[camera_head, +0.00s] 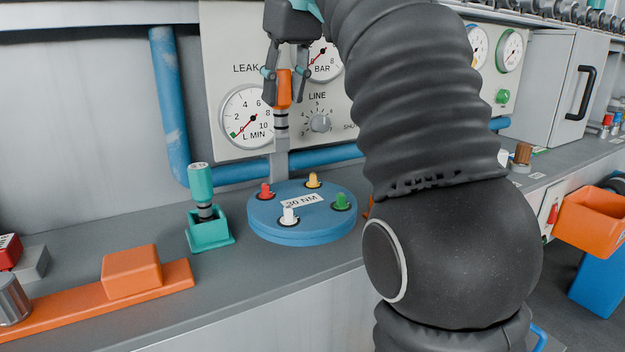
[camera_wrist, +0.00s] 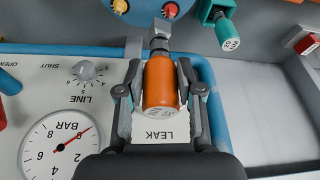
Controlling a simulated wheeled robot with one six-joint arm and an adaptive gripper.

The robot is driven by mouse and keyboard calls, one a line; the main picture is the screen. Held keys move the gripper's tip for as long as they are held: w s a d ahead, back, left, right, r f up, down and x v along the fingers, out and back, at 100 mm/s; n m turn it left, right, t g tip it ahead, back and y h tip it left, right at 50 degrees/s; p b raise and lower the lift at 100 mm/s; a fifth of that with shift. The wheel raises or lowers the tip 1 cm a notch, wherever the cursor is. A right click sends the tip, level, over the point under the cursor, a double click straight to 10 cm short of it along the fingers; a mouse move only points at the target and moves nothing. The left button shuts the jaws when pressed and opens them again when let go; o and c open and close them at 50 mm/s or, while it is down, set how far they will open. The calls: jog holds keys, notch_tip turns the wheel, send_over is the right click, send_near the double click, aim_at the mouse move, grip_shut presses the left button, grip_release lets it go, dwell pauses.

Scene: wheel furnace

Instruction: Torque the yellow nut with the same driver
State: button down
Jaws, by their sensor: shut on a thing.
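My gripper (camera_head: 284,92) is shut on an orange driver (camera_head: 283,89), held upright with its shaft pointing down. The driver also shows between the fingers in the wrist view (camera_wrist: 160,84). It hangs above the back of a round blue disc (camera_head: 262,233) labelled 30 NM. The yellow nut (camera_head: 313,180) is on the disc's back right side, apart from the driver tip; it shows at the top of the wrist view (camera_wrist: 120,6). A red nut (camera_head: 265,190), a white nut (camera_head: 289,214) and a green nut (camera_head: 341,201) share the disc.
A teal driver (camera_head: 201,184) stands in a teal holder (camera_head: 208,235) left of the disc. A gauge panel (camera_head: 232,110) and a blue pipe (camera_head: 170,105) are behind. An orange block (camera_head: 131,271) lies front left. The bench between holder and block is clear.

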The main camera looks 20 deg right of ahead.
jog(key=w+d+f+m+b, duration=0.2)
jog(key=w+d, duration=0.1)
jog(key=d, duration=0.3)
jog(key=shift+w+d+f, duration=0.15)
jog(key=shift+w+f, duration=0.15)
jog(key=shift+f, duration=0.1)
notch_tip(320, 180, down, 3)
jog(key=shift+b, duration=1.2)
jog(key=shift+p, duration=0.5)
dwell(0.5)
jog(key=shift+f+b, duration=0.95)
jog(key=shift+f, duration=0.4)
dwell(0.7)
jog(key=c, duration=0.7)
grip_release()
